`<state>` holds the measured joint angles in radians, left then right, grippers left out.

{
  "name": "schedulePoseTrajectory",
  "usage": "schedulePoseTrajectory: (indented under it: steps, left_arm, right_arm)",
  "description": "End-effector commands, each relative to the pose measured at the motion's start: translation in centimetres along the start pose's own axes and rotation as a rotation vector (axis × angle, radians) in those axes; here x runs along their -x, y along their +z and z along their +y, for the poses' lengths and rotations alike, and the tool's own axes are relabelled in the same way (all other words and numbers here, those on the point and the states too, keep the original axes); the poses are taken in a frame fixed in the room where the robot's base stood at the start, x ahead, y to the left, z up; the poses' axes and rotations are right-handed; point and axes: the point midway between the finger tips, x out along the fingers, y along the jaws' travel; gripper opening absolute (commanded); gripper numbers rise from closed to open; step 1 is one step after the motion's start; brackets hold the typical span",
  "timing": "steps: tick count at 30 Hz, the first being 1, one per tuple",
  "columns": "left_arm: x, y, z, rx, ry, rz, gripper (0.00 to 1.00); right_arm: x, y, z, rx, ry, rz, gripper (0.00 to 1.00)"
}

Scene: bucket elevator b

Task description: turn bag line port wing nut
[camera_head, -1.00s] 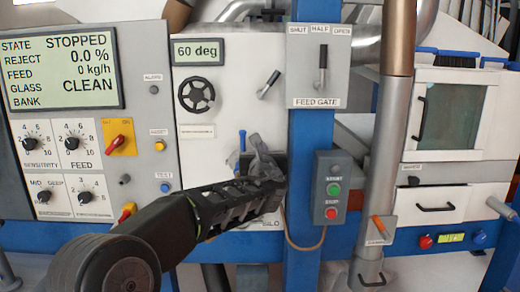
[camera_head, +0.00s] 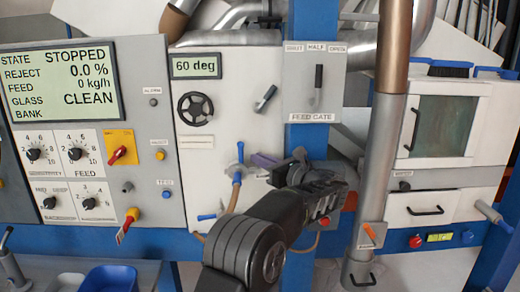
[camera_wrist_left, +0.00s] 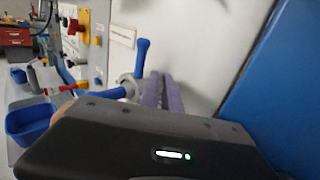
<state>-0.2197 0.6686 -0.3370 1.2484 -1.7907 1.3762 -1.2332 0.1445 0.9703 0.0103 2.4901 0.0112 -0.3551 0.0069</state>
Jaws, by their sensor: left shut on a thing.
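The wing nut (camera_head: 240,150) is a blue part with wings above and below, on a grey round port on the white panel, with a tan hose hanging beneath. It also shows in the left wrist view (camera_wrist_left: 141,60), with a grey disc behind it. My left gripper (camera_head: 258,158) comes from the right, its purplish fingers pointing left at the nut. In the left wrist view the two fingers (camera_wrist_left: 162,92) stand close together, just right of the blue upper wing. The gripper is shut with its tips at the nut; the exact contact is hard to see. My right gripper is out of view.
A black handwheel (camera_head: 195,108) and a dark lever (camera_head: 265,98) sit above on the panel. A blue upright (camera_head: 302,120) with the feed gate box stands right behind my gripper. The control panel (camera_head: 85,130) lies left. A blue bin (camera_head: 108,278) is low at the left.

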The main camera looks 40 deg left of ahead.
Motion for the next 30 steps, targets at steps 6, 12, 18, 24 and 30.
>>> schedulePoseTrajectory:
  steps: [6, 12, 18, 24, 30]
  left_arm:
    - [0.06, 0.23, -0.23, 0.0, 0.066, -0.003, 0.0]
    - [-0.05, 0.03, -0.16, 0.002, 0.081, -0.001, 0.0]
    - [-0.07, 0.01, -0.14, 0.002, 0.08, 0.0, 0.0]
    - [-0.08, 0.0, -0.14, 0.001, 0.08, 0.0, 0.2]
    - [-0.08, -0.01, -0.13, 0.001, 0.08, 0.0, 0.29]
  right_arm:
    - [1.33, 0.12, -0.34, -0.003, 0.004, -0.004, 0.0]
    - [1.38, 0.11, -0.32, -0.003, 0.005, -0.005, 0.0]
    - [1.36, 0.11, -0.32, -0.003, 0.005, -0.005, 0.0]
    - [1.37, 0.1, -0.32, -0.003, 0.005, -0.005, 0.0]
    - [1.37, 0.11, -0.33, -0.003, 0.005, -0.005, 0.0]
